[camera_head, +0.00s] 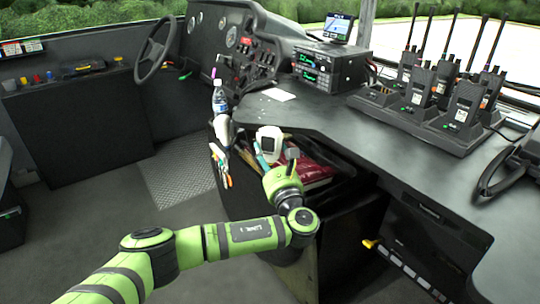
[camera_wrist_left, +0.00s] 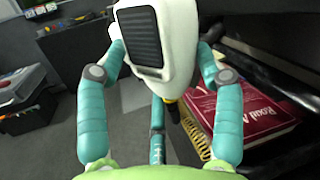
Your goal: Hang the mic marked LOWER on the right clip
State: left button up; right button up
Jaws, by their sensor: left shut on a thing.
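My left gripper (camera_head: 265,155) is shut on a white mic (camera_head: 270,138) in front of the desk edge, above the open shelf. In the left wrist view the mic (camera_wrist_left: 178,40) is held between the two teal fingers (camera_wrist_left: 160,62), with its dark ribbed grille facing the camera and a black stub at its lower end. I cannot read any marking on it. I cannot make out the right clip in either view. My right gripper is not in view.
A red book (camera_head: 312,170) lies in the open shelf below the desk; it also shows in the left wrist view (camera_wrist_left: 255,125). Radios in chargers (camera_head: 440,130) fill the back right. The middle of the desktop is clear.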

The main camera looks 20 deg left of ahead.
aim_at(269, 164)
pick_arm(q)
jog(key=shift+f, duration=0.35)
jog(key=shift+f, duration=0.2)
jog(key=shift+f, duration=0.15)
dwell(0.4)
jog(key=shift+f+b, duration=0.3)
jog(key=shift+f, duration=0.15)
jog(key=shift+f, duration=0.15)
jog(key=shift+f, duration=0.35)
jog(key=shift+f, duration=0.3)
dwell(0.6)
jog(key=o, duration=1)
jog(key=shift+c, duration=0.2)
